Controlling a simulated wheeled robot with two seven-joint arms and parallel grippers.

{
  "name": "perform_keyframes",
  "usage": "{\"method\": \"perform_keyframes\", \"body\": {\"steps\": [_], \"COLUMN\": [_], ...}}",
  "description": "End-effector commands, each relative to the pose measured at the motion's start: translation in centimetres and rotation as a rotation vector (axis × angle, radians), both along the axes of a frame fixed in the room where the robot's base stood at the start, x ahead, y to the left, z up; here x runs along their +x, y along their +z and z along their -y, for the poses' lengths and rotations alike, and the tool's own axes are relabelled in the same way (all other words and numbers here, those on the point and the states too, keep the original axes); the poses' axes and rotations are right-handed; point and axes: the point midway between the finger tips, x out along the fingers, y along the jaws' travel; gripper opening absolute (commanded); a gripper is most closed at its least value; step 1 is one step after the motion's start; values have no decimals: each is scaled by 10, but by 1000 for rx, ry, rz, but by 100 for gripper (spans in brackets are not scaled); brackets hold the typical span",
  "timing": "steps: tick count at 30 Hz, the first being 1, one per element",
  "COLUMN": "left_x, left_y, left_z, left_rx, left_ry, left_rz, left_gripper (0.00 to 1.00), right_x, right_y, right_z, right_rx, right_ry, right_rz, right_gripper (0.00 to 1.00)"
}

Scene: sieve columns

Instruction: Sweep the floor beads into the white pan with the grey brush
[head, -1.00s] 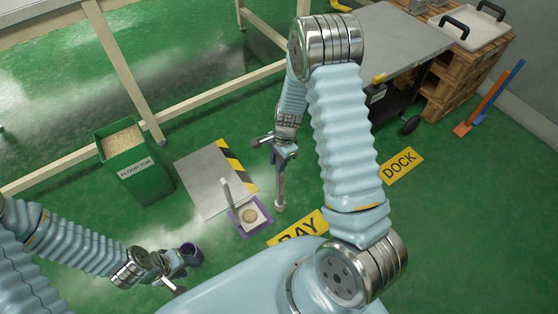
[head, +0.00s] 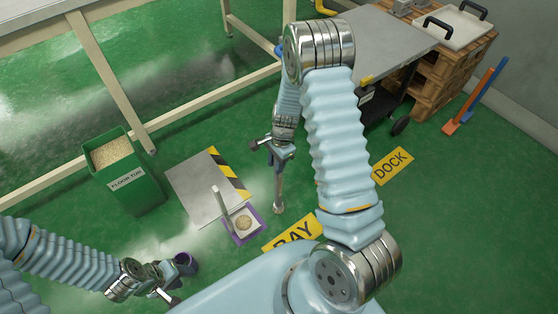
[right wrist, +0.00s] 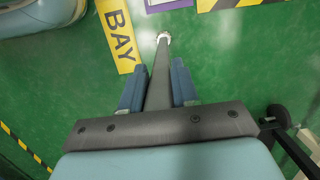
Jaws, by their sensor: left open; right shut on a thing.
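The grey brush (head: 278,194) hangs upright from my right gripper (head: 281,158), which is shut on its handle. In the right wrist view the brush (right wrist: 162,58) runs out between the fingers of the right gripper (right wrist: 157,88) to a pale tip. I cannot make out loose beads on the floor.
A green floor tub (head: 133,184) full of tan beads stands at left, near a table leg. A grey plate (head: 195,188) with a striped edge lies behind the pan. Yellow BAY (head: 293,232) and DOCK (head: 392,166) signs mark the floor. A cart (head: 395,50) stands behind.

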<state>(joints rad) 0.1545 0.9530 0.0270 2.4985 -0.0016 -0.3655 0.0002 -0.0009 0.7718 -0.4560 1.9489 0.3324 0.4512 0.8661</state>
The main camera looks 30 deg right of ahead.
Motion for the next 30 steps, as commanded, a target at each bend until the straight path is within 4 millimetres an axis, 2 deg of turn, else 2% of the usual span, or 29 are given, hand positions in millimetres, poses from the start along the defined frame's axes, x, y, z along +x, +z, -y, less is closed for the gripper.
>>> {"method": "perform_keyframes", "body": {"steps": [7, 17, 20, 30], "left_x": [0, 0, 0, 0], "left_y": [4, 4, 10, 44], "left_z": [0, 0, 0, 0], "left_rx": [0, 0, 0, 0], "left_ry": [0, 0, 0, 0], "left_rz": [0, 0, 0, 0], "left_gripper": [43, 43, 43, 43], "right_x": [-2, -2, -2, -2], "right_y": [-1, -1, 5, 44], "right_z": [-25, -27, -27, -26], "right_rx": [1, 1, 1, 0], "right_ry": [3, 1, 1, 0], "right_rz": [-1, -1, -1, 0], "right_gripper": [0, 0, 0, 0]}}
